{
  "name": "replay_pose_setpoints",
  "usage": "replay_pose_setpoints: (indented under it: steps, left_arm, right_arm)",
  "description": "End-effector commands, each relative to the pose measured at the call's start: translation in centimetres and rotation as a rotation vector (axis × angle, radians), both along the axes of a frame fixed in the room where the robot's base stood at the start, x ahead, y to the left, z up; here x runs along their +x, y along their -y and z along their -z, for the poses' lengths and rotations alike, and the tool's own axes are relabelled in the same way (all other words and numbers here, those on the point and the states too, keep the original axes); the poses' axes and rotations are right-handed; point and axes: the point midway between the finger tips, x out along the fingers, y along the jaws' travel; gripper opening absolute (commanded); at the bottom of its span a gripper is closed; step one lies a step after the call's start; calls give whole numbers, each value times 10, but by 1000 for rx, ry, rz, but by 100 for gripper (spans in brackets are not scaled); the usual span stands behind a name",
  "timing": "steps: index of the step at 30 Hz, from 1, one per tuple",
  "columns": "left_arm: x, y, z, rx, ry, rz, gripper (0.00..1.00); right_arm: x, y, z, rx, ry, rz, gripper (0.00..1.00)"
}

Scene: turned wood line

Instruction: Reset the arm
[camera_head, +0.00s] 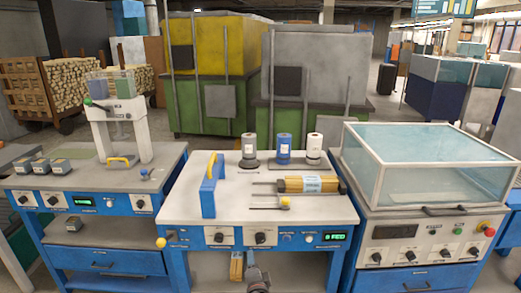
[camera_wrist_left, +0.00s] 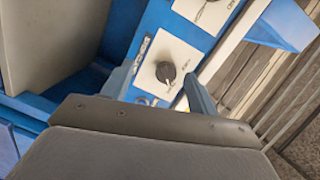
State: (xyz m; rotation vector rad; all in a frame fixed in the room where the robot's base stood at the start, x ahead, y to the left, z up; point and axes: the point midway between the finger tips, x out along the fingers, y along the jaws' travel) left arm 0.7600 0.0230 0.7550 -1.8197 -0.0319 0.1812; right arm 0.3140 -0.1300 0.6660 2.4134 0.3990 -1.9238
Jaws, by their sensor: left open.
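My left gripper (camera_head: 257,274) shows at the bottom middle of the head view, low in front of the middle blue workbench (camera_head: 190,236). It is small there and its fingers are hard to make out. In the left wrist view its dark grey body fills the bottom, with a white panel and black knob (camera_wrist_left: 166,72) of a blue bench front beyond it. The gripper is open, and I see nothing held in it. My right gripper is in neither view.
The middle bench top holds a blue block with a yellow handle (camera_head: 212,185), several spools including a blue one (camera_head: 284,149), and a bundle of wood sticks (camera_head: 308,185). A glass-topped machine (camera_head: 430,165) stands right. A press (camera_head: 120,125) stands on the left bench.

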Motion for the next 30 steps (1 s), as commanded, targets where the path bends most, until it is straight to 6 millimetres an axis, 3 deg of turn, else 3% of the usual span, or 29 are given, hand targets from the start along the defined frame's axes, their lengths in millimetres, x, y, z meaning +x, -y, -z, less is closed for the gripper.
replay_pose_setpoints:
  steps: [5,11,14,19,24,30]
  left_arm:
    - [-14,-22,-2,-252,-130,-141,59]
    - [-45,-47,-18,-576,-306,-283,59]
    - [-75,-56,-17,-719,-422,-336,59]
    - [-154,-68,-7,-921,-654,-404,59]
    - [-230,-78,2,-1028,-835,-431,59]
    - [-302,-90,11,-1093,-948,-442,59]
  right_arm:
    - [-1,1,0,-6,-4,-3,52]
    - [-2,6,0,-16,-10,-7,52]
    - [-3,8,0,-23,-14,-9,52]
    - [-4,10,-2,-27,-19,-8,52]
    - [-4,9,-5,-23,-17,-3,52]
    - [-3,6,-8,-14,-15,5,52]
